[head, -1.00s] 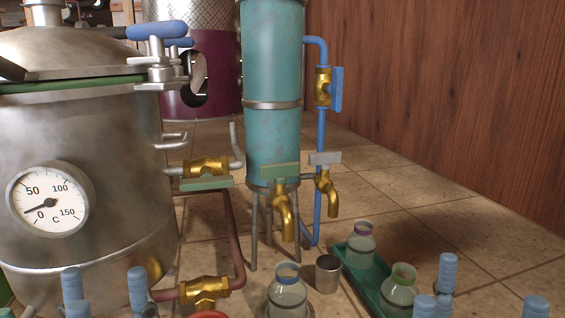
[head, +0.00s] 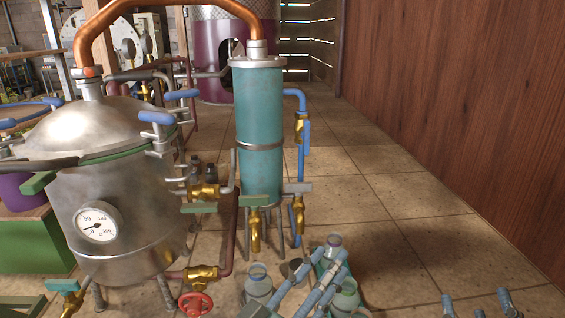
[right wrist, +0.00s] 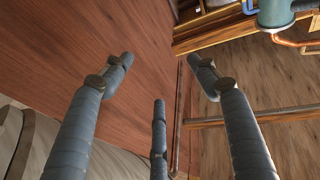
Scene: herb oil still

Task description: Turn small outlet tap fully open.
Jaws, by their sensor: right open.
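Two brass taps hang at the foot of the teal column (head: 259,130). The smaller outlet tap (head: 299,212), on the right, has a grey lever lying level across its top. The larger tap (head: 255,232) beside it has a green lever, also level. My left gripper (head: 330,258) is below and right of the taps in the head view, overlapping the bottles; its fingers look spread and touch neither tap. My right gripper (head: 476,298) is low at the right, away from the taps. In the right wrist view it (right wrist: 160,80) is open and empty.
Glass bottles (head: 259,285), a metal cup (head: 292,268) and a green tray stand below the taps, partly hidden by my left fingers. The steel still (head: 115,200) is left, with a red valve wheel (head: 195,304) low in front.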

